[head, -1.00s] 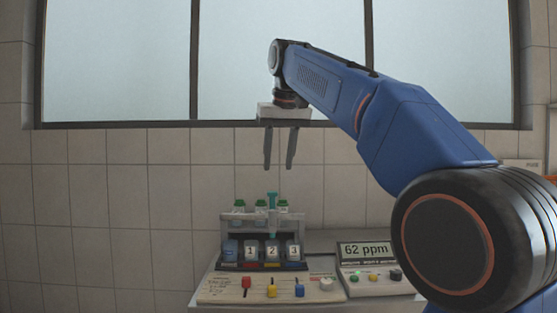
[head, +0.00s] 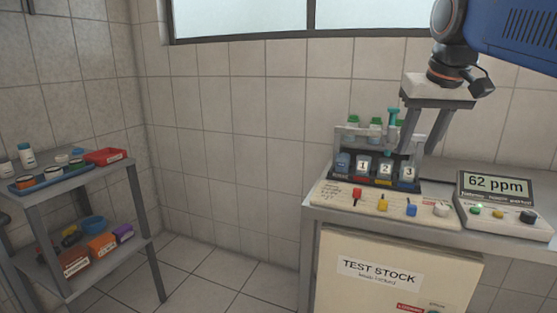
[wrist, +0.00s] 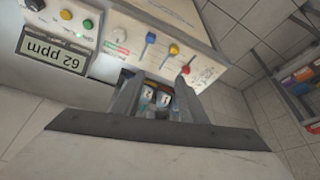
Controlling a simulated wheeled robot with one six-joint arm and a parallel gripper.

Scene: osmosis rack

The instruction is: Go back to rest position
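My gripper (head: 417,150) hangs from the blue arm at the upper right of the head view, fingers pointing down. Its two grey fingers are apart with nothing between them. It appears above or in front of the right side of the rack (head: 345,150); the exact depth is unclear. In the wrist view the open fingers (wrist: 158,100) frame the numbered cartridges (wrist: 158,97). The rack holds cartridges marked 1, 2 and 3, green-capped vials (head: 375,128) and a teal syringe-like piece (head: 393,118).
A panel with coloured sliders (head: 383,204) lies before the rack. A meter (head: 495,184) reading 62 ppm stands at right. A TEST STOCK cabinet (head: 400,250) is below. A two-shelf cart (head: 105,175) with trays and bins stands at left. Floor (head: 225,275) between them is clear.

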